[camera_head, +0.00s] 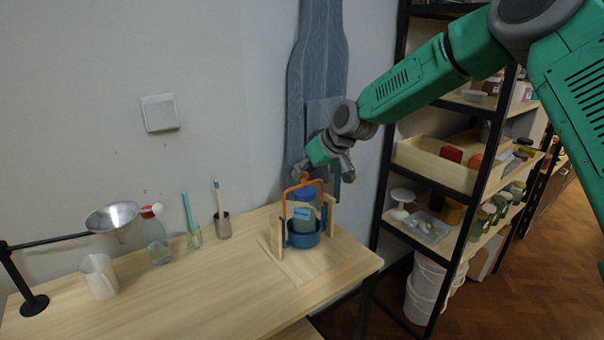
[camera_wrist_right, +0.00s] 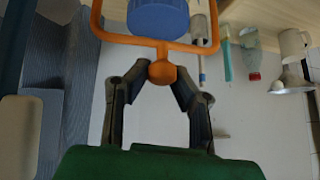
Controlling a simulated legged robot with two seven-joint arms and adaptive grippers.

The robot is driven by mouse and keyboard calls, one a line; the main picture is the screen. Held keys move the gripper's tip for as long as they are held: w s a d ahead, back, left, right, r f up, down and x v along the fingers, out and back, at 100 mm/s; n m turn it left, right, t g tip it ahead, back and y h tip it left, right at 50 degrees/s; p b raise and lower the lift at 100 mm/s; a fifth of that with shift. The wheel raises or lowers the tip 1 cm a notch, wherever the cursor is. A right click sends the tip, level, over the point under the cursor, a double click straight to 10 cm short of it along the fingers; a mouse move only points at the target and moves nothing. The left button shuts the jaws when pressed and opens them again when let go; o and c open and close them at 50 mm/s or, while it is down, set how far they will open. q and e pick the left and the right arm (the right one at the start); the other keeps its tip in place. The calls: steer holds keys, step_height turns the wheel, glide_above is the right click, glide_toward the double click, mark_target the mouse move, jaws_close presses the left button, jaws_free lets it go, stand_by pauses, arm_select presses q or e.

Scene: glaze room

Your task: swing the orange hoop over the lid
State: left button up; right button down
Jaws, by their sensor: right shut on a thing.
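The orange hoop (camera_head: 319,186) is a squared bail with a round knob on its top bar; it also shows in the wrist view (camera_wrist_right: 97,18). My right gripper (camera_head: 302,174) is shut on the knob, with a finger on each side of it in the wrist view (camera_wrist_right: 160,76). The blue lid (camera_head: 303,194) tops a jar (camera_head: 303,215) sitting in a blue round holder (camera_head: 304,239). The lid also shows at the top of the wrist view (camera_wrist_right: 158,18). The hoop's top bar stands near the lid; whether it is directly above is unclear. My left gripper is out of view.
The holder stands between wooden posts on a wooden board (camera_head: 340,254) at the table's right end. A pencil cup (camera_head: 223,226), spray bottle (camera_head: 157,243), white mug (camera_head: 99,277) and metal funnel (camera_head: 113,216) stand left. A black-framed shelf (camera_head: 437,247) is at right.

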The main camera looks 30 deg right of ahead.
steer(key=shift+s+d, duration=0.15)
steer(key=shift+s, duration=0.1)
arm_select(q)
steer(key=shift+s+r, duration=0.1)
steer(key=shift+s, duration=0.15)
arm_select(e)
steer(key=shift+s, duration=0.1)
steer(key=c, duration=1.6)
jaws_free()
steer(key=shift+f, duration=0.1)
steer(key=shift+o, duration=1.3)
steer(key=shift+s, duration=0.1)
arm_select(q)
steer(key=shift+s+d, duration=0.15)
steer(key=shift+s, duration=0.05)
arm_select(e)
steer(key=shift+d, duration=0.1)
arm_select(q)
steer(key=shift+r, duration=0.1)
